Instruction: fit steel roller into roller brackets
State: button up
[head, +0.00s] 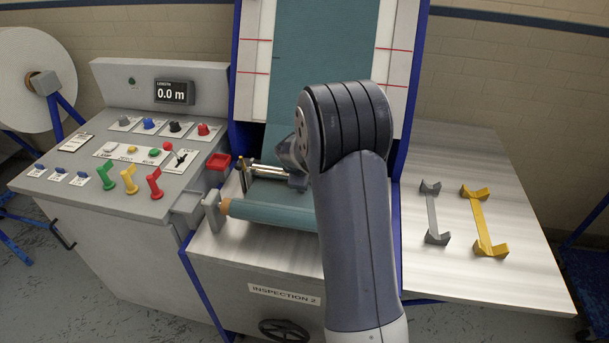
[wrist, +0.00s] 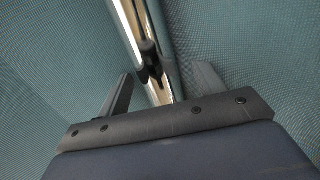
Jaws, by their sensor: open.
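The steel roller (head: 268,171) is a shiny bar lying crosswise over the teal cloth, above the cloth roll. A small dark upright piece at its left end (head: 242,166) looks like one roller bracket; the right end is hidden behind my arm. In the wrist view the shiny roller (wrist: 130,22) runs between the fingers of my gripper (wrist: 160,90), with a dark fitting (wrist: 150,62) in front of it. My gripper is open, its fingers apart on either side of the bar. I cannot tell whether the roller is seated in its brackets.
The teal cloth roll (head: 265,213) lies just in front.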

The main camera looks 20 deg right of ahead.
jog(key=v, duration=1)
jog(key=shift+r, duration=0.35)
jog(key=shift+s+a, duration=0.1)
jog(key=shift+a, duration=0.05)
jog(key=x, duration=1.1)
jog(key=shift+s+r+p, duration=0.1)
jog(key=shift+r+p, duration=0.3)
jog(key=shift+r, duration=0.1)
jog(key=shift+f, duration=0.15)
